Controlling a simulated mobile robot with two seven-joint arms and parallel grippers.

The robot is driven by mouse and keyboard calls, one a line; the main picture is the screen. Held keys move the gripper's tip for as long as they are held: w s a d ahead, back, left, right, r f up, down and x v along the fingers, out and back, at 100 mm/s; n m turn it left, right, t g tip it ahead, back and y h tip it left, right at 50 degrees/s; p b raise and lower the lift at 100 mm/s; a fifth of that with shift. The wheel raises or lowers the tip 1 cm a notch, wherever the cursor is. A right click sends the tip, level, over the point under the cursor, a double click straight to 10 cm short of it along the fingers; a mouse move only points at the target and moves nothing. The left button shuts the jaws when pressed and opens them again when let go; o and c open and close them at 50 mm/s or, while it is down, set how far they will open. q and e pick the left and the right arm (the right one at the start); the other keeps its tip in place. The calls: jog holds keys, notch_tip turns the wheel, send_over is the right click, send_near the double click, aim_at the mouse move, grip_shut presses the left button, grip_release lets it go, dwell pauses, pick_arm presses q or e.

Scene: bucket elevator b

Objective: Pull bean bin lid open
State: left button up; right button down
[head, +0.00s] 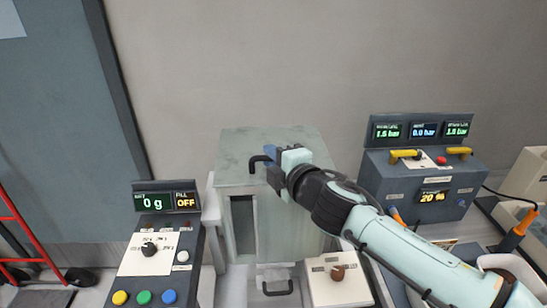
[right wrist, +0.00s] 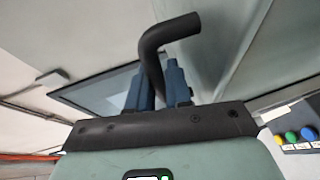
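The bean bin (head: 285,228) is a pale grey-green box in the middle of the head view, with a dark window in its front. Its flat lid (head: 240,145) lies on top and looks closed. A bent black handle (head: 256,162) stands at the lid's front; it also shows in the right wrist view (right wrist: 151,55). My right gripper (head: 271,155) reaches in from the right over the lid. Its blue fingers (right wrist: 159,84) lie on both sides of the handle bar, closed on it. The gripper covers part of the lid and handle. My left gripper is out of view.
A control box with a 0 g display (head: 165,202) and coloured buttons stands at left. A dark panel with displays and yellow handles (head: 418,160) stands at right. A white box with a brown knob (head: 338,275) is in front. The wall is close behind the bin.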

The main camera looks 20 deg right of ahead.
jog(key=shift+r, duration=0.1)
